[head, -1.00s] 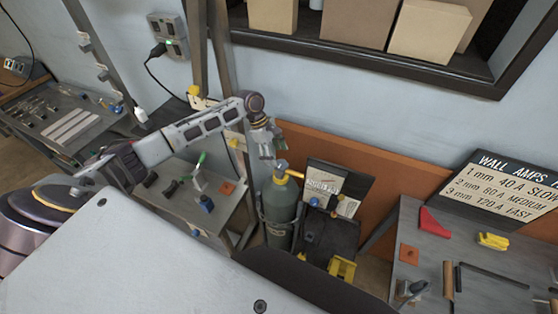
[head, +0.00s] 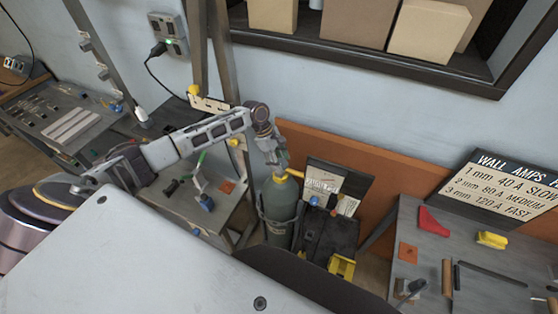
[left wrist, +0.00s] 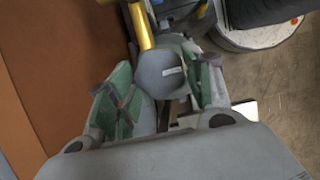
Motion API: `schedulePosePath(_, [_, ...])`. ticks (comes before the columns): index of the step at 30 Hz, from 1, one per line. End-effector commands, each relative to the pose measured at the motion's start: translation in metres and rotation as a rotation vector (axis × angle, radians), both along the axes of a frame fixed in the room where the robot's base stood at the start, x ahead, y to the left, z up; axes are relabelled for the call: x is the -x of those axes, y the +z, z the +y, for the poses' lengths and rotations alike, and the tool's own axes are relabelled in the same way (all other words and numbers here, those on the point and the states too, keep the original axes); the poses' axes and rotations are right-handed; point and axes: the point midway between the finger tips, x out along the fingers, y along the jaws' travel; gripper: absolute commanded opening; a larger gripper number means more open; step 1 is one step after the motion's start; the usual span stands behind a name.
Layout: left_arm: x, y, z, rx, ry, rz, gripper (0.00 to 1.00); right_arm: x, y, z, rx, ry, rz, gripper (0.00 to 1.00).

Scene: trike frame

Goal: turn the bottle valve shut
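The green gas bottle (head: 279,208) stands upright in a dark holder. A yellow part (head: 296,173) sticks out to the right at its top, and it also shows in the left wrist view (left wrist: 142,25). My left gripper (head: 276,168) is pointed down right over the bottle's top and hides most of the valve. In the left wrist view, the gripper (left wrist: 162,95) is open, with a green-padded finger on each side of a grey round valve knob (left wrist: 160,73). I cannot tell whether either finger touches it. My right gripper is not in view.
A dark case with a printed card (head: 325,185) stands right of the bottle, with a yellow item (head: 342,267) low in front. A brown panel (head: 360,170) is behind. A small tool table (head: 225,208) is at left, a grey workbench (head: 445,250) at right.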

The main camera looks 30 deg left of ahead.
Motion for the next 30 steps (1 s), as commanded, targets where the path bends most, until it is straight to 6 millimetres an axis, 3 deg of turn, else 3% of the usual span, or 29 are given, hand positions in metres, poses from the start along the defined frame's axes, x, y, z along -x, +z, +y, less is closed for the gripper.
schedulePosePath(4, [-0.0001, 0.0001, 0.0002, 0.000, 0.000, 0.000, 0.27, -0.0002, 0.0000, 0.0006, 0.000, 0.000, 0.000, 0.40])
schedulePosePath(17, [-0.0010, 0.0004, -0.0002, 0.000, -0.055, 0.000, 0.27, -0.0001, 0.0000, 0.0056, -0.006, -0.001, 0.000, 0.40])
schedulePosePath(30, [-0.0037, 0.0010, -0.0014, 0.001, -0.295, -0.001, 0.27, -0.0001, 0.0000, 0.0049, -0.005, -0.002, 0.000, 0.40])
